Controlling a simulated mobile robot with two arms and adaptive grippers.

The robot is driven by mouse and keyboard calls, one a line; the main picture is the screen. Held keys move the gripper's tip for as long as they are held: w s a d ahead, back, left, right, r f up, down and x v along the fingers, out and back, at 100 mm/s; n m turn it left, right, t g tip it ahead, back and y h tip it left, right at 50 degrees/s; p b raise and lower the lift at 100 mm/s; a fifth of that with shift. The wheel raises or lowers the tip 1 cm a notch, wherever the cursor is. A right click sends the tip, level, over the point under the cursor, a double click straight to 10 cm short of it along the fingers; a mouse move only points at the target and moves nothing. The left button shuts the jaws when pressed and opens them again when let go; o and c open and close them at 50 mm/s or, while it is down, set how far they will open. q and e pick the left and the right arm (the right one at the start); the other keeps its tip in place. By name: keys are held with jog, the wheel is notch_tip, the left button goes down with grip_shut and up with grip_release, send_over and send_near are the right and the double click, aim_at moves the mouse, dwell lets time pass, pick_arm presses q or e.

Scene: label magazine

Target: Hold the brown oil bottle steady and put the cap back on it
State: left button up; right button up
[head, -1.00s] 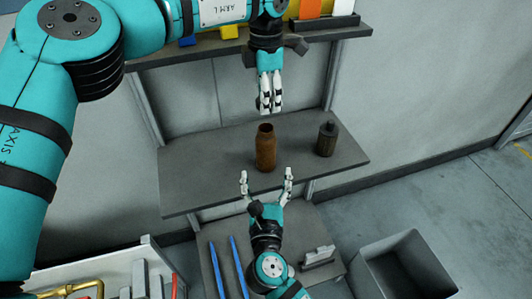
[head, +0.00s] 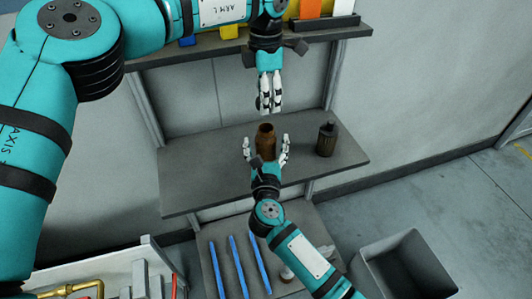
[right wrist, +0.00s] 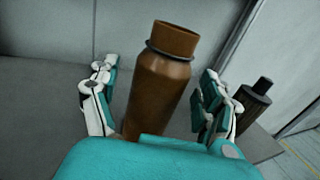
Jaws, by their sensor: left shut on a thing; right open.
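The brown oil bottle (head: 266,140) stands upright on the grey middle shelf (head: 205,165), its mouth open and uncapped. It also shows in the right wrist view (right wrist: 160,85), with a dark ring round its neck. My right gripper (head: 266,150) is open, with one finger on each side of the bottle; gaps show on both sides in the right wrist view (right wrist: 155,95). My left gripper (head: 270,108) hangs above and behind the bottle, fingers pointing down and close together, shut on a small dark thing, apparently the cap (head: 258,103), mostly hidden by the fingers.
A dark bottle with a narrow top (head: 326,140) stands to the right on the same shelf, close to my right gripper's right finger. An upper shelf (head: 340,27) holds coloured items. Blue strips (head: 238,267) lie on the lower shelf. A grey bin (head: 405,262) stands at lower right.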

jog(key=shift+w, duration=0.4)
grip_shut()
dwell(0.4)
